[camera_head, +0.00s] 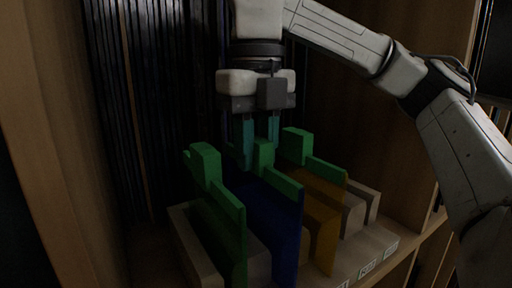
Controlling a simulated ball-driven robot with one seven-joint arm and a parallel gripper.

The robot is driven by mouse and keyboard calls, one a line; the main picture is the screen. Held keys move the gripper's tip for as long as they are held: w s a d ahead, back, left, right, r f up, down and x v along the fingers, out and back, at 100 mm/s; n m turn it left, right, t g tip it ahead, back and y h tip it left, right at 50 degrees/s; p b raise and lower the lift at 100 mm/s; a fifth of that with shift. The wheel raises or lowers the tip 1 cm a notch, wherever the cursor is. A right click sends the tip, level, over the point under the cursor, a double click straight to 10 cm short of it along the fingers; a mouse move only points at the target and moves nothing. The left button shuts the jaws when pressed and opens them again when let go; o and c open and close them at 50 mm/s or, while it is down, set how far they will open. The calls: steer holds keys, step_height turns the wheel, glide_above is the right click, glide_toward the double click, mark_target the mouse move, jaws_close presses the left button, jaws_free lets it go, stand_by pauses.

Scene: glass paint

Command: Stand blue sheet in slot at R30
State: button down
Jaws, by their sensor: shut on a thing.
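The blue sheet (268,220) stands upright among the wooden blocks of a rack, with a green strip and raised green grip block (263,157) along its top. My gripper (258,150) points down from above, its teal fingers shut on that grip block. The blue sheet is between a green sheet (230,235) on its left and an amber sheet (322,218) on its right. The sheet's lower edge is hidden, so I cannot tell whether it is seated in a slot. Small white labels (368,267) line the rack's front; I cannot read R30 with certainty.
The green and amber sheets stand close on either side, with raised green blocks (297,143) on top. Pale wooden blocks (355,213) form the rack. Dark upright panels (150,110) fill the back left, and wooden walls (45,110) close in the sides.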

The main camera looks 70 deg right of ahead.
steer(key=shift+f, duration=0.1)
steer(key=c, duration=0.8)
jaws_free()
steer(key=shift+o, duration=0.3)
steer(key=o, duration=0.5)
steer(key=shift+r+p, duration=2.45)
steer(key=shift+r, duration=1.15)
